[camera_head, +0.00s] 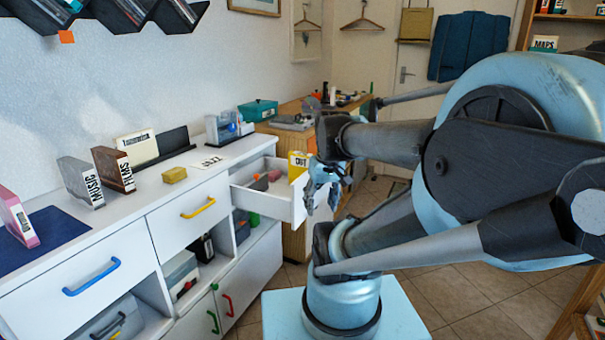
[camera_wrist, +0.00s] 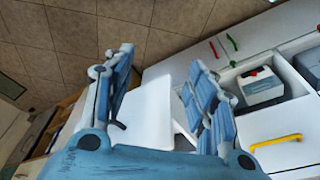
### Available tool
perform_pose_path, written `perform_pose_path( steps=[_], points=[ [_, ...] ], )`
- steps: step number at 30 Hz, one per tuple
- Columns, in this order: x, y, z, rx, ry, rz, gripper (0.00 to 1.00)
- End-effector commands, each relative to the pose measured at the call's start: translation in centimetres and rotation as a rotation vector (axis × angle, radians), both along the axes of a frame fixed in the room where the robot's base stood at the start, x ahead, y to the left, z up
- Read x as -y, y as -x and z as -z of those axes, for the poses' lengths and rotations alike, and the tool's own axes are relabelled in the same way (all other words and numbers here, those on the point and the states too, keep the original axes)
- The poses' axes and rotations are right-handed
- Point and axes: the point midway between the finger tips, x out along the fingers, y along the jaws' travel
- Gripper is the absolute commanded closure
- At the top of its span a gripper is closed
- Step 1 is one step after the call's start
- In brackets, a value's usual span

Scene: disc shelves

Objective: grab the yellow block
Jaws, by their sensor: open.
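A small plain yellow block (camera_head: 174,174) lies on the white cabinet top in the head view. A larger yellow block (camera_head: 298,165) with dark lettering stands at the open drawer (camera_head: 290,207), near its far end. My gripper (camera_head: 324,186) is open beside the drawer's front panel, to the right of the lettered block and far from the small one. In the wrist view my gripper (camera_wrist: 162,78) has its fingers spread, with a white panel showing between them. Neither yellow block shows in the wrist view.
Several upright labelled boxes, such as a brown one (camera_head: 114,169), stand on the cabinet top. A yellow handle (camera_head: 198,208) and a blue handle (camera_head: 91,278) stick out in front. A wooden desk (camera_head: 296,240) stands beyond the open drawer. Tiled floor lies to the right.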

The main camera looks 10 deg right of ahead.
Motion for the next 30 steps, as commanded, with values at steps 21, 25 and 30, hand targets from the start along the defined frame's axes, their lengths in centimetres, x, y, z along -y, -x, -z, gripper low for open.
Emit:
perform_pose_path(
  steps=[21,25,30],
  points=[
    [2.1,-20.5,-9.9,0.069,-0.07,-0.463,0.48],
    [3.1,-24.5,-10.6,0.094,-0.079,-0.546,0.48],
    [4.6,-29.6,-11.0,0.131,-0.087,-0.65,0.48]
  ],
)
